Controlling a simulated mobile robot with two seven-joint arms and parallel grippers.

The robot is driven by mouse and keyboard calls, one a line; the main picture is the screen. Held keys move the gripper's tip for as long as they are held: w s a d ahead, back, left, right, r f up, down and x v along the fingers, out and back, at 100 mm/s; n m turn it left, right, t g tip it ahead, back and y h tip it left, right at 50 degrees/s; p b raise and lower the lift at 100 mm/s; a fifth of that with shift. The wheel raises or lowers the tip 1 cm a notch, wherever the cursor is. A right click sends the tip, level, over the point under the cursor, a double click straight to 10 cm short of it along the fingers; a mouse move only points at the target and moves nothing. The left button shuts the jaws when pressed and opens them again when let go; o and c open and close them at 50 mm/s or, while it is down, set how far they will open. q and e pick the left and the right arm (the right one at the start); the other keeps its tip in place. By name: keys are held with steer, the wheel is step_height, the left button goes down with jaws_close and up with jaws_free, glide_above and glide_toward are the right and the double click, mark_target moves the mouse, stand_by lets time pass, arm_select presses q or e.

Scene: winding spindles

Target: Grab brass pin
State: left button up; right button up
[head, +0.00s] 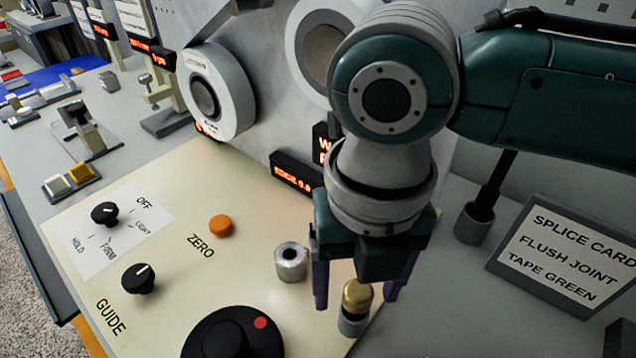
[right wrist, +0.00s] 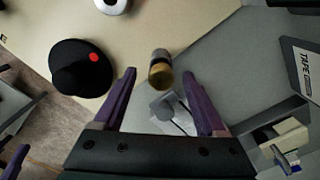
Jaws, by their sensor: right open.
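The brass pin (head: 357,295) stands upright in a small grey metal socket (head: 352,323) near the right edge of the cream panel. My right gripper (head: 356,295) is above and around it, pointing down, with its purple fingers spread apart. In the right wrist view the brass pin (right wrist: 160,74) shows just beyond the fingertips, between the lines of the two fingers. The right gripper (right wrist: 160,80) is open and holds nothing there. My left gripper is not clearly seen in either view.
An empty metal socket (head: 291,262) stands left of the pin. A large black knob with a red dot (head: 235,335) is at the front. A splice card sign (head: 565,255) stands at the right. The panel around the orange zero button (head: 221,226) is open.

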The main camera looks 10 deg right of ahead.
steer(key=shift+f, duration=0.55)
jaws_close()
